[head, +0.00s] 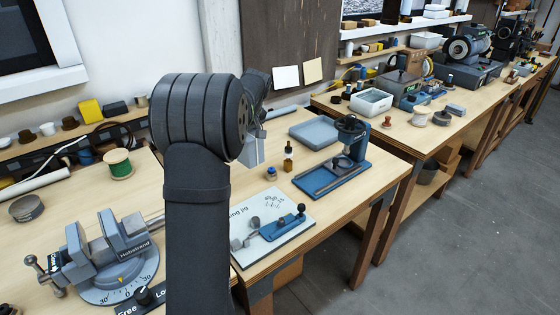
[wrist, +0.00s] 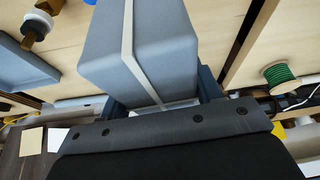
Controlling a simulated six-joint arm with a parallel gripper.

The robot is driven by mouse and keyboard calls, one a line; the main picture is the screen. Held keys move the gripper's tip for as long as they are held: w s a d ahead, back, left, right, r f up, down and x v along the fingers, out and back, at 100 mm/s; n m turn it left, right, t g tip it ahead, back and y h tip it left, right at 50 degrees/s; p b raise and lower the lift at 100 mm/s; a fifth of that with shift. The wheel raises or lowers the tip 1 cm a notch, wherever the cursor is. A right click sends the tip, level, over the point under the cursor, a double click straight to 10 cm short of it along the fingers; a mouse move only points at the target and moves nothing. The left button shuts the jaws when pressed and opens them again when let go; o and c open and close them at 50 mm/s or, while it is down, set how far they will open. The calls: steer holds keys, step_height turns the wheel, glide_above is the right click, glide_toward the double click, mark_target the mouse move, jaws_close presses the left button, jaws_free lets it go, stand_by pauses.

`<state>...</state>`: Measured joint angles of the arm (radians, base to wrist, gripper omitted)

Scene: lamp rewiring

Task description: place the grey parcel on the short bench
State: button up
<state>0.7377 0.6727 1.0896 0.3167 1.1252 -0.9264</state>
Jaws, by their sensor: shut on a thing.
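The grey parcel (wrist: 150,50), a blue-grey box with a pale band around it, fills the upper middle of the wrist view. My gripper (wrist: 160,98) is shut on it, with a dark finger on each side. In the head view my arm hides most of the gripper; a small grey piece at its edge (head: 251,152) is probably part of the parcel. The parcel appears held above the benches. The middle bench (head: 335,203), with the jig board and blue stand, looks like the short bench.
The blue stand (head: 335,178), grey tray (head: 315,132), small bottle (head: 288,158) and white jig board (head: 270,228) occupy the middle bench. A vise (head: 108,255) and green spool (head: 119,164) stand at left. In the wrist view a gap (wrist: 245,42) separates two bench tops.

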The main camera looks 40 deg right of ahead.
steer(key=s+d+m, duration=0.1)
steer(key=s+d, duration=0.3)
steer(key=d, duration=0.1)
steer(key=shift+w+a+f, duration=0.85)
steer(key=shift+w+f, duration=0.9)
steer(key=shift+f, duration=0.1)
steer(key=shift+w+a+f, duration=0.8)
steer(key=shift+w+f, duration=1)
steer(key=shift+f, duration=0.1)
steer(key=shift+w+a+f, duration=0.85)
steer(key=shift+w+f, duration=0.9)
steer(key=shift+f, duration=0.1)
steer(key=shift+f, duration=0.15)
steer(key=o, duration=1.2)
steer(key=v, duration=1.2)
steer(key=shift+a, duration=0.2)
